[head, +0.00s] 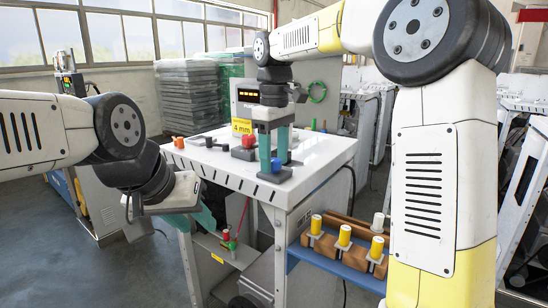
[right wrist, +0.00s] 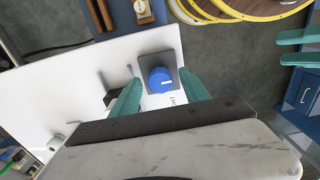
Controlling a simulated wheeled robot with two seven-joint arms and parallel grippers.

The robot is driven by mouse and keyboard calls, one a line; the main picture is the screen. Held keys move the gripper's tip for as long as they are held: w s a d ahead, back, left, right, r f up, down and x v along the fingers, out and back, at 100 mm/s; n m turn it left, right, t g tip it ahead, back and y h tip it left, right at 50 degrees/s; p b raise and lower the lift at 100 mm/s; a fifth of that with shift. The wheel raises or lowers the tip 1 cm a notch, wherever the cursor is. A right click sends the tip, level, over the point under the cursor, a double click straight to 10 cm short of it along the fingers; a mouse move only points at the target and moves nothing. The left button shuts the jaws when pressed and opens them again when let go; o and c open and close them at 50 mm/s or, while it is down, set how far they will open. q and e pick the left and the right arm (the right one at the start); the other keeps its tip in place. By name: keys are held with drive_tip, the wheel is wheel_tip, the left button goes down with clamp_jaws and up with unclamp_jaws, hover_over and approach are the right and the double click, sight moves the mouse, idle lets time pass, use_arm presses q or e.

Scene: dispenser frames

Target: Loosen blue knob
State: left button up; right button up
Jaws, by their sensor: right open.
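The blue knob (right wrist: 160,80) sits on a square grey plate (right wrist: 172,62) at the edge of the white tabletop. In the head view the knob (head: 276,165) is partly hidden by a finger of my right gripper (head: 274,150). That gripper points down at the knob. In the right wrist view its teal fingers (right wrist: 160,77) are apart, one on each side of the knob, with gaps visible. My left gripper (head: 203,216) is lower, left of the table front; its two teal fingers (right wrist: 298,48) show apart at the right of the wrist view, empty.
The white tabletop (head: 220,160) also carries a red knob (head: 248,141), an orange knob (head: 179,142) and a display box (head: 250,96) behind. A blue shelf (head: 335,263) below right holds a wooden block with several yellow-topped cylinders (head: 345,234). Stacked grey crates (head: 188,95) stand behind.

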sight(276, 160)
wheel_tip(276, 160, up, 8)
drive_tip(key=shift+f, duration=0.2)
drive_tip(key=shift+r, duration=0.1)
drive_tip(key=shift+s+d, duration=0.2)
drive_tip(key=s+d+f+m+t+y, duration=0.1)
drive_tip(key=s+d+f+m+t, duration=0.2)
drive_tip(key=s, duration=0.6)
drive_tip(key=s+d+f+m+t+y, duration=0.1)
drive_tip(key=s+d+f+m+t, duration=0.2)
drive_tip(key=s+d+f+m, duration=0.4)
drive_tip(key=s+d+f, duration=0.3)
drive_tip(key=shift+d, duration=0.2)
